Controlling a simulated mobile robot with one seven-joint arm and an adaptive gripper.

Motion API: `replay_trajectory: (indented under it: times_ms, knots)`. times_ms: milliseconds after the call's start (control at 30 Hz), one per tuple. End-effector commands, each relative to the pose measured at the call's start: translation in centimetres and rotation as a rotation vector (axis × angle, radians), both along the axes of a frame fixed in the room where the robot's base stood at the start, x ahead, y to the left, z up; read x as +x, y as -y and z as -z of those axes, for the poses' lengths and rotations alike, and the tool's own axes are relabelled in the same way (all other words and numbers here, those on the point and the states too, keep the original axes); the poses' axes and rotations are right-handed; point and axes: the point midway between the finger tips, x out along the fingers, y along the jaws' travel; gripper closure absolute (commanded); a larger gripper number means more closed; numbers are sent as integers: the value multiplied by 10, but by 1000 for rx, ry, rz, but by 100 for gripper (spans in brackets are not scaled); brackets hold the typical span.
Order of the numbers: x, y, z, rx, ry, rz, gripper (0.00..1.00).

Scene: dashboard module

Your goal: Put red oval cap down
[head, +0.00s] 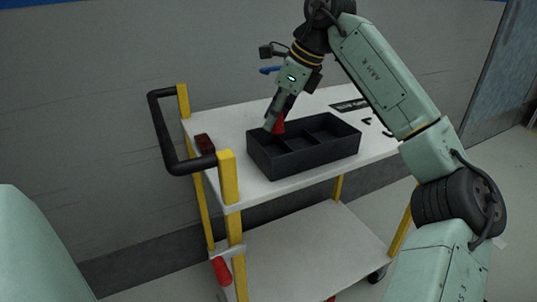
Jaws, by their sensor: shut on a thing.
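My gripper (271,123) points down over the back left part of a black divided bin (308,160) on the cart top. It is shut on a red piece (279,126), which I take as the red oval cap. The piece shows as a small red patch at the fingertips, partly hidden by the fingers. It is above or just inside the bin's left compartment; I cannot tell if it touches the bin.
The bin stands on the white top (226,122) of a cart with yellow posts and a black handle (168,140). A dark red block (204,143) lies left of the bin. A lower shelf (310,250) is mostly bare. The top is clear between block and bin.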

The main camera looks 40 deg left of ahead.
Motion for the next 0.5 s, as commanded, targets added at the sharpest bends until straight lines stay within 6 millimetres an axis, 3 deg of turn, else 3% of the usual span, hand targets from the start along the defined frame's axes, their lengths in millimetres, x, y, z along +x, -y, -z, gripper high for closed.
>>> replay_trajectory:
  times_ms: [100,500]
  knots:
    - [0,1,23,-1,-4,-1,96]
    - [0,1,66,-1,-3,1,96]
